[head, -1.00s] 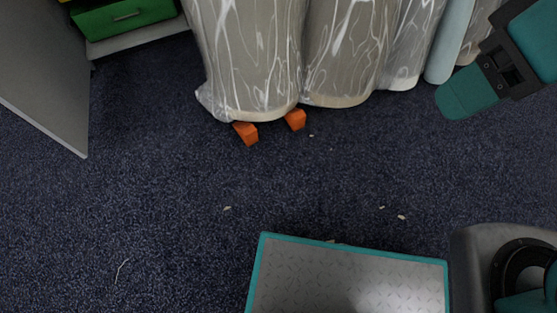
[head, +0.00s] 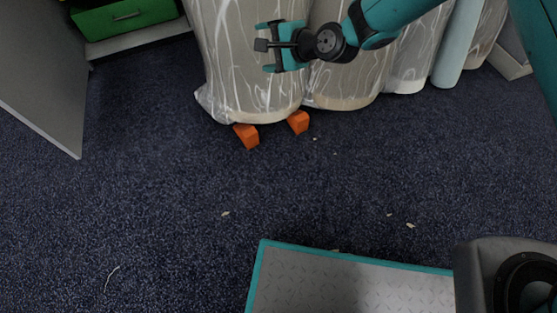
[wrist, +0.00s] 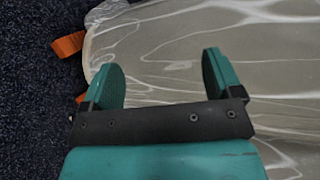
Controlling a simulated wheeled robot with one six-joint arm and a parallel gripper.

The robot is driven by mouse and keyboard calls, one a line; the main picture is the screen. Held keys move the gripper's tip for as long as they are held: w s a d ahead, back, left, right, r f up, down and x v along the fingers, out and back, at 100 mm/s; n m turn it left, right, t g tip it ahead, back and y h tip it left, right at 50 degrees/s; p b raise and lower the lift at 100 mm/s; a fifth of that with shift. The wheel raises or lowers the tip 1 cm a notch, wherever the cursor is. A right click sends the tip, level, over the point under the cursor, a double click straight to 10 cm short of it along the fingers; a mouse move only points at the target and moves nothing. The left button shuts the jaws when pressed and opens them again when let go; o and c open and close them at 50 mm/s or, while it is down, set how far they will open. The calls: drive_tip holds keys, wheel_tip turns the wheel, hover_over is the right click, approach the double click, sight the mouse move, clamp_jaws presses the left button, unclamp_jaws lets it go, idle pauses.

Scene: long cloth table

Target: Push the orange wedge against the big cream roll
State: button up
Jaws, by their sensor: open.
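The big cream roll (head: 235,85) stands upright at the left end of a row, wrapped in clear plastic; it fills much of the wrist view (wrist: 165,35). Two orange wedges lie on the carpet at its foot. The left wedge (head: 247,137) is close at its front edge, and the right wedge (head: 298,123) is near the gap to the second roll. I cannot tell whether either touches it. The wrist view shows one orange wedge (wrist: 68,45) and a sliver of orange beside the left finger. My gripper (head: 262,46) is open and empty, above the wedges in the picture, in front of the roll.
More wrapped rolls (head: 345,85) and a pale blue roll (head: 452,50) continue to the right. A grey panel (head: 40,80) and a green drawer (head: 125,17) are at the left. A teal-edged metal platform (head: 350,280) is at the bottom. The dark carpet between is mostly clear.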

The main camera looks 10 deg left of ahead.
drive_tip(key=a+f+m+t+y+b, duration=0.1)
drive_tip(key=a+f+m, duration=0.15)
drive_tip(key=f, duration=0.45)
drive_tip(key=a+f+m+t, duration=0.1)
drive_tip(key=f+m, duration=0.2)
drive_tip(key=f, duration=0.4)
drive_tip(key=s+d+f+m+t+b, duration=0.1)
drive_tip(key=s+f+m, duration=0.3)
drive_tip(key=f, duration=0.4)
drive_tip(key=s+d+f+m+t+b, duration=0.1)
drive_tip(key=s+d+f+m+t, duration=0.2)
drive_tip(key=f, duration=0.5)
drive_tip(key=s+d+f+m+t, duration=0.1)
drive_tip(key=s+d+f+m, duration=0.3)
drive_tip(key=f, duration=0.4)
drive_tip(key=shift+s+d+m+t+b, duration=0.1)
drive_tip(key=shift+s+m+t+b, duration=0.3)
drive_tip(key=shift+s+m, duration=0.65)
drive_tip(key=shift+s, duration=0.1)
